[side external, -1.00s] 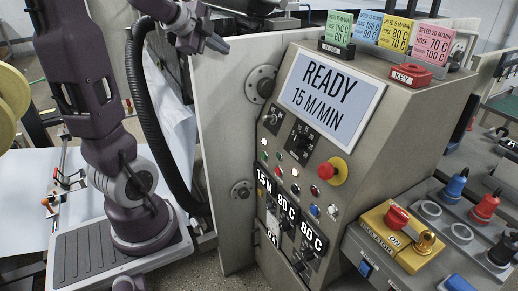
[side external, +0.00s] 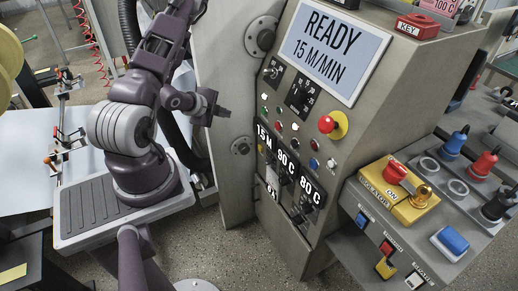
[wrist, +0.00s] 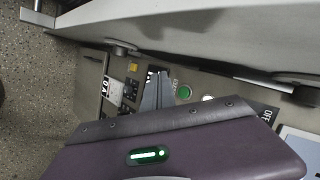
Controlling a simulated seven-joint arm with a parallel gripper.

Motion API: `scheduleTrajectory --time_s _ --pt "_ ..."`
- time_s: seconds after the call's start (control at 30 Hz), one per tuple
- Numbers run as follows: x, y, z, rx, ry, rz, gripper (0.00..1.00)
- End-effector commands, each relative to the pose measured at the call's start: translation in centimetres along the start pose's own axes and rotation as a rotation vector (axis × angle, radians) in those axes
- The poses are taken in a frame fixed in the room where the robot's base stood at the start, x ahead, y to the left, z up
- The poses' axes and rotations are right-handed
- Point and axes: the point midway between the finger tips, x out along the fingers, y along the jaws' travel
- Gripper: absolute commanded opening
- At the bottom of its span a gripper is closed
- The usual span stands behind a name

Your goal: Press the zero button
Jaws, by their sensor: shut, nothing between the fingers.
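The control panel (side external: 290,160) carries a screen (side external: 325,48) reading READY 15 M/MIN. Below it are small round buttons and lamps, with readouts 15 M, 90 C and 80 C. No button label reading zero is legible. A small yellow button (side external: 260,146) sits at the panel's left edge, and it also shows in the wrist view (wrist: 133,67) near a small white readout (wrist: 107,86). My gripper (side external: 224,112) is shut and empty, left of the panel and apart from it. In the wrist view its fingers (wrist: 158,84) cover part of the panel beside a green button (wrist: 184,92).
A red mushroom button (side external: 327,124) on a yellow base projects from the panel. A yellow isolator box (side external: 400,200) stands at right. Two round hinges stick out on the grey plate (side external: 215,80) left of the panel.

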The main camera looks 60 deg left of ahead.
Motion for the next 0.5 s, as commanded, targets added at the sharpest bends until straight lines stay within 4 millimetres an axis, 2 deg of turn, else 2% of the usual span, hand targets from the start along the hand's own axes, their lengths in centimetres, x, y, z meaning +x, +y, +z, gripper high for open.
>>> scheduleTrajectory --time_s 0.03,0.3,0.4,0.5 --pt "1.6 2.2 0.3 -0.003 0.002 0.009 0.0" --pt "10.1 11.5 2.3 0.001 0.004 0.0 0.0" --pt "12.4 14.0 2.8 0.001 0.005 -0.001 0.0" --pt "13.8 15.6 3.2 0.0 0.004 -0.002 0.0"
